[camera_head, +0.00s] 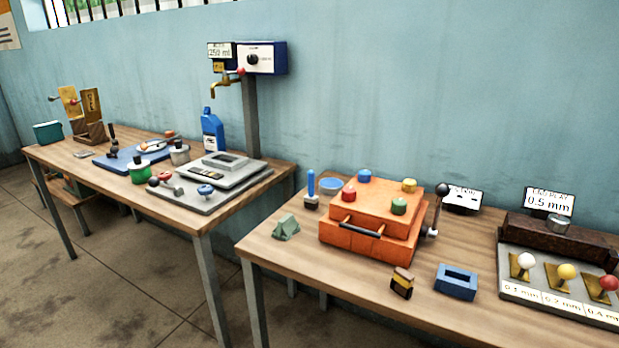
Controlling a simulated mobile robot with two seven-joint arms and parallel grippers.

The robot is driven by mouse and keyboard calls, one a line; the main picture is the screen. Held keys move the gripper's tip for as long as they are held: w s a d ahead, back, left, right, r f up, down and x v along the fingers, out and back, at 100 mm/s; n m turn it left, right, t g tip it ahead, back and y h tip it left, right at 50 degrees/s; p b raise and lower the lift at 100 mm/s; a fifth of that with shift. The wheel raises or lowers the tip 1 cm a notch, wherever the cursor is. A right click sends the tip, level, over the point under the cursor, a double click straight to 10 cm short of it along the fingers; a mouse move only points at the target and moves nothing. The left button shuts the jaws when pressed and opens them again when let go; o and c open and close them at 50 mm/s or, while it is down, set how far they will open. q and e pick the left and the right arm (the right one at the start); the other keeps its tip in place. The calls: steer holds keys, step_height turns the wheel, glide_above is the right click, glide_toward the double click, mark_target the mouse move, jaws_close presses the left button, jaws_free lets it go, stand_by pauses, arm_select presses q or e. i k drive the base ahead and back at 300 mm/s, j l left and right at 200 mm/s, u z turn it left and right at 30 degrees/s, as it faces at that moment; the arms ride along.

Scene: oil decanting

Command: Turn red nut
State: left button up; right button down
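The red nut (348,195) sits on top of the orange box (368,207), at its front left corner. A blue nut (365,176), a yellow nut (409,185) and a green nut (399,206) sit near the other corners of the box's top. The box has a dark bar handle (361,227) on its front and a black-knobbed lever (438,205) at its right side. The box stands on the right table. Neither of my grippers is in view.
On the right table (330,275) are a green block (286,227), a yellow-black piece (402,282), a blue frame (457,281) and a panel with coloured knobs (560,275). The left table (205,215) holds a scale and bottles. A gap separates the tables.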

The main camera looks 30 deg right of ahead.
mark_target(349, 193)
steer(key=z, duration=1.3)
